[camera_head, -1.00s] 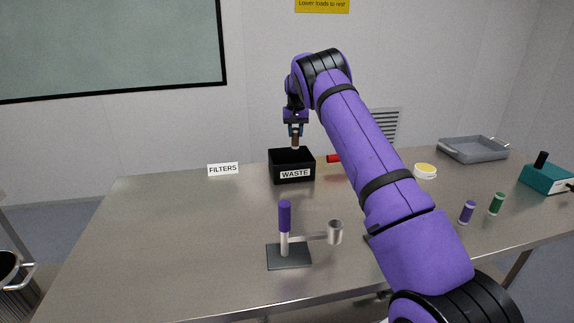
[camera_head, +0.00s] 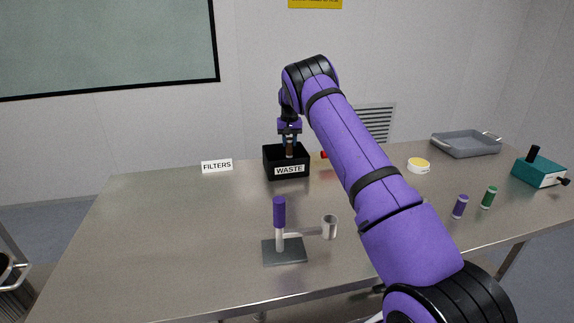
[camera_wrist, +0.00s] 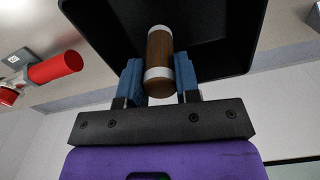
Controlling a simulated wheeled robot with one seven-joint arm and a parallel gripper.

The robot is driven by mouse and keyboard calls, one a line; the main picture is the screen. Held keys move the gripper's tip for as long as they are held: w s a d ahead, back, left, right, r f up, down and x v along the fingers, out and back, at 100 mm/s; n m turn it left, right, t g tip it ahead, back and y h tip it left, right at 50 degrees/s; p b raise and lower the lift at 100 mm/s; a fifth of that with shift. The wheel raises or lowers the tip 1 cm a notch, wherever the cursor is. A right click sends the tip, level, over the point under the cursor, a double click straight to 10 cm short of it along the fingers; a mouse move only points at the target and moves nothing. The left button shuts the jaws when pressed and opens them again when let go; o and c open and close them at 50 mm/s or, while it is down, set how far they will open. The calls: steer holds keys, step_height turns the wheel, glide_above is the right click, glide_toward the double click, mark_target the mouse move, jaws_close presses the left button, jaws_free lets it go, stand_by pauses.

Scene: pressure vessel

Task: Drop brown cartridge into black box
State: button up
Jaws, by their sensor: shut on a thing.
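The brown cartridge (camera_wrist: 160,55), a brown cylinder with pale end bands, is held between the blue fingers of my gripper (camera_wrist: 160,80) in the wrist view. In the head view the cartridge (camera_head: 290,150) points down at the mouth of the black box labelled WASTE (camera_head: 272,165). My gripper (camera_head: 290,142) is shut on it, above the box opening. The black box (camera_wrist: 225,55) fills the background behind the cartridge in the wrist view. The cartridge's lower end is partly inside the box outline; I cannot tell how deep it is.
A FILTERS sign (camera_head: 217,166) stands left of the box. A red object (camera_head: 324,155) lies just right of it and shows larger in the wrist view (camera_wrist: 55,67). A stand with a purple top (camera_head: 279,212) is nearer the front. Table left of the stand is clear.

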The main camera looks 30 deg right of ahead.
steer(key=o, duration=1)
steer(key=shift+c, duration=0.2)
step_height(320, 180, up, 11)
steer(key=shift+f, duration=0.1)
